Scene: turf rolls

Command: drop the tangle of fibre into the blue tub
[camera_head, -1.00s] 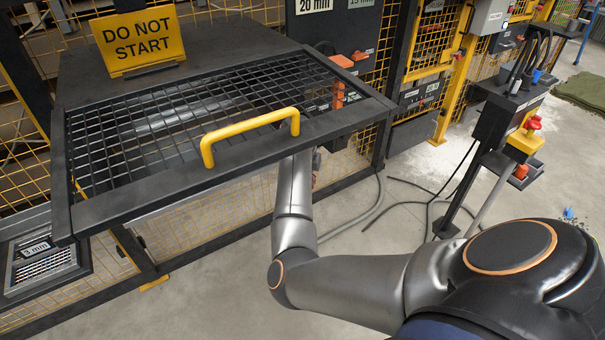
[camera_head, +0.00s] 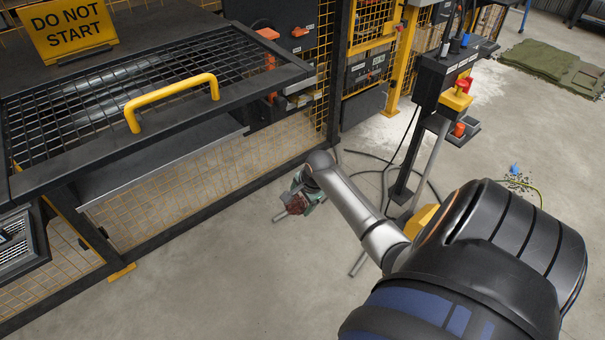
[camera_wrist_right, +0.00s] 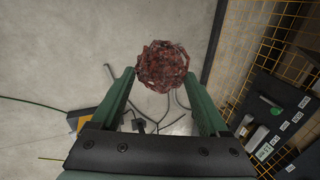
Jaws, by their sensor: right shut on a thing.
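The tangle of fibre (camera_wrist_right: 163,66) is a reddish-brown ball between the fingertips of my right gripper (camera_wrist_right: 160,74) in the right wrist view. The green fingers are shut on it from both sides. In the head view the tangle (camera_head: 296,204) is small and partly covered by my right gripper (camera_head: 302,202). It is held over bare concrete, to the right of the guarded machine. My left gripper is not in view. I see no blue tub in either view.
The machine's mesh guard (camera_head: 150,85) has a yellow handle (camera_head: 172,97). A control post (camera_head: 440,85) with a red button stands beyond my right arm, with loose cables (camera_head: 375,160) around its foot. Green turf (camera_head: 540,58) lies far right. The near floor (camera_head: 210,285) is clear.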

